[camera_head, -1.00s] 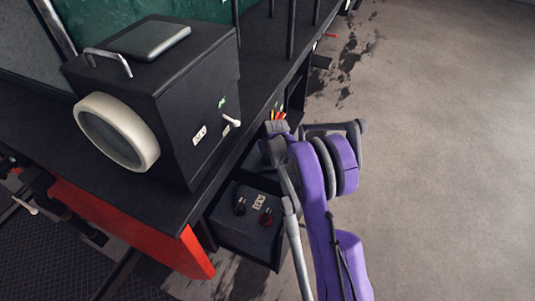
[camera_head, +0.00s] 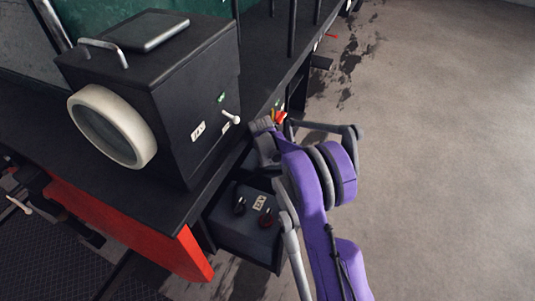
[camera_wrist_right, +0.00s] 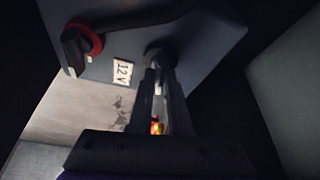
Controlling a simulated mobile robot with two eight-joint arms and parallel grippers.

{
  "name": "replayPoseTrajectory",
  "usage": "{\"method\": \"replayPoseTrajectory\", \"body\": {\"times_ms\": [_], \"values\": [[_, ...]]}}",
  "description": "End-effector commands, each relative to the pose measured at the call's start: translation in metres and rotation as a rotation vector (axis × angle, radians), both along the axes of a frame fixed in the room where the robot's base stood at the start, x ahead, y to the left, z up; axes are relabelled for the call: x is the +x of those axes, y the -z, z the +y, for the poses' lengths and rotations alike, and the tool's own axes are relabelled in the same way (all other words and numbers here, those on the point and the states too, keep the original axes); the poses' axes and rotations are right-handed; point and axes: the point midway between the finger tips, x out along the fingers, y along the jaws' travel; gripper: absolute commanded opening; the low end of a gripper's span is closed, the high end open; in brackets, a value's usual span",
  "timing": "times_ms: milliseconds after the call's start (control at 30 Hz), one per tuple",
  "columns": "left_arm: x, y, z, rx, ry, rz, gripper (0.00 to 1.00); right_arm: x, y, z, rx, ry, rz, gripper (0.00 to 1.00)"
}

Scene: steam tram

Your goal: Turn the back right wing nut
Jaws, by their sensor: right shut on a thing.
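In the right wrist view, a dark battery box (camera_wrist_right: 207,42) with a 12V label (camera_wrist_right: 122,72) has a terminal with a red ring (camera_wrist_right: 83,40) at left and a dark terminal (camera_wrist_right: 160,57) near the middle. My right gripper (camera_wrist_right: 162,80) reaches the dark terminal and is shut on a dark piece there, seemingly the wing nut; its shape is mostly hidden. In the head view my purple right arm covers the back battery, and its fingertips are hidden.
A black lamp box (camera_head: 206,100) with a round cream-rimmed lens (camera_head: 148,153) stands on the black deck, left of my arm. Small red and yellow pieces (camera_head: 279,116) show by my wrist. The grey floor (camera_head: 445,150) on the right is clear.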

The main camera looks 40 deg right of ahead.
Motion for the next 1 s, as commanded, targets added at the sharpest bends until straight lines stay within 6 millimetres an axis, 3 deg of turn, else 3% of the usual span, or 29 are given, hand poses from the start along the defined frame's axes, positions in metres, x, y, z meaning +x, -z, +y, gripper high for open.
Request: {"method": "replayPoseTrajectory", "body": {"times_ms": [133,167,333,667,767,967,1000], "values": [[0.000,0.000,0.000,0.000,0.000,0.000,0.50,0.000,0.000,0.000,0.001,-0.001,0.000,0.00],[0.000,0.000,0.000,0.000,0.000,0.000,0.50,0.000,0.000,0.000,0.001,-0.001,0.000,0.18],[0.000,0.000,0.000,0.000,0.000,0.000,0.50,0.000,0.000,0.000,0.001,-0.001,0.000,0.46],[0.000,-0.001,0.000,0.000,0.000,0.000,0.50,-0.001,-0.003,0.001,0.001,-0.002,0.001,0.46],[0.000,-0.002,0.000,0.000,0.000,-0.001,0.50,-0.003,-0.012,0.004,0.001,-0.002,0.001,0.46],[0.000,-0.007,0.000,0.000,0.000,-0.002,0.50,-0.014,-0.051,0.016,0.001,-0.003,0.000,0.46],[0.000,-0.006,0.000,0.000,0.000,-0.002,0.50,-0.021,-0.048,0.026,0.002,-0.004,0.001,0.46]]}}
